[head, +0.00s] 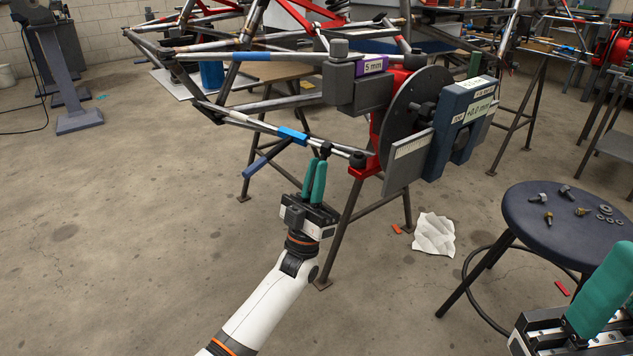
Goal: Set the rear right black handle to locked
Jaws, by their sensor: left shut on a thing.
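My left gripper (318,165) has teal fingers and comes up from below to the tube chassis (240,118). Its fingertips are shut on a small black handle (326,149) on the lower tube, just left of a red bracket (364,168). The fingertips hide part of this handle, so I cannot tell its setting. A black knob (358,158) stands on the red bracket just to the right. My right gripper (603,297) is only partly in view at the lower right corner. One teal finger shows, and its opening cannot be judged.
A blue clamp lever (270,155) sticks out on the left. A stool (570,222) with bolts and washers is at right. Open floor lies at left.

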